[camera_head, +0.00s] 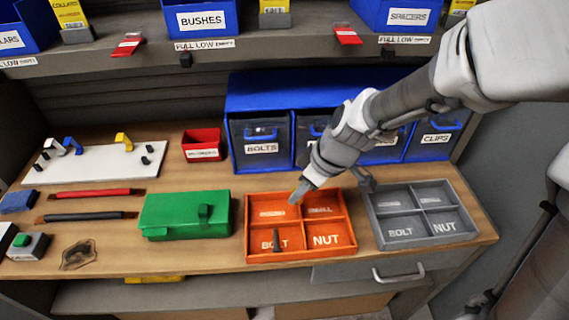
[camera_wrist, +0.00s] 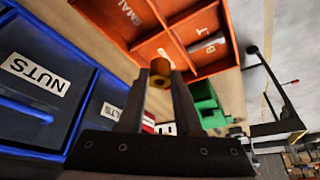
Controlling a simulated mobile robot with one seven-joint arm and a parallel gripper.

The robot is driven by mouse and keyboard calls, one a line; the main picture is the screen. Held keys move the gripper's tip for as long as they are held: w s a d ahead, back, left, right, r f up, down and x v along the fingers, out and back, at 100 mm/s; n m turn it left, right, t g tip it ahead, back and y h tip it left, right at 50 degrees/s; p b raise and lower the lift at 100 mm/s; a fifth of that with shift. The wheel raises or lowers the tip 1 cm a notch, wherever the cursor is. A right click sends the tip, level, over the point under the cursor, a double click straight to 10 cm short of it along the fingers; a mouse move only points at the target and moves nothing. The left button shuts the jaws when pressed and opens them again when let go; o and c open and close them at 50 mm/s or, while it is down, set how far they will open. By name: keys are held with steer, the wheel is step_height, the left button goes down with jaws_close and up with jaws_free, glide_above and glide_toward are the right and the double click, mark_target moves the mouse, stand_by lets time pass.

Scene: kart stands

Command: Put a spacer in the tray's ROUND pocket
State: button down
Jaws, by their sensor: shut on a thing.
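An orange four-pocket tray (camera_head: 300,258) lies on the bench; its front pockets read BOLT and NUT, its back right one seems to read SMALL, and the back left label is too small to read. A dark bolt-like piece (camera_head: 276,240) is in the BOLT pocket. My gripper (camera_head: 298,198) is over the tray's back part, near the back left pocket. In the wrist view my gripper (camera_wrist: 160,78) is shut on a brass-coloured ring-shaped spacer (camera_wrist: 160,68) at its fingertips. The tray (camera_wrist: 165,48) shows beyond it. The spacer is not clear in the head view.
A grey four-pocket tray (camera_head: 455,238) lies to the right, a green box (camera_head: 185,222) to the left. Blue bins (camera_head: 262,148) stand behind. A small red bin (camera_head: 203,143) and a white board (camera_head: 90,166) are further left. A shelf (camera_head: 240,52) crosses above.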

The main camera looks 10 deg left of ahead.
steer(key=a+f, duration=0.1)
steer(key=a, duration=0.1)
steer(key=a+f, duration=0.1)
steer(key=w+a+f+b, duration=0.1)
steer(key=a, duration=0.1)
steer(key=shift+a+f, duration=0.2)
steer(key=shift+a, duration=0.15)
steer(key=shift+f+b, duration=0.45)
steer(key=shift+f, duration=1.55)
steer(key=shift+f, duration=0.1)
steer(key=shift+f, duration=0.15)
steer(key=c, duration=0.6)
jaws_free()
steer(key=shift+r, duration=0.4)
steer(key=p+v, duration=0.3)
steer(key=v, duration=0.8)
steer(key=shift+d+r, duration=0.25)
steer(key=shift+r, duration=0.05)
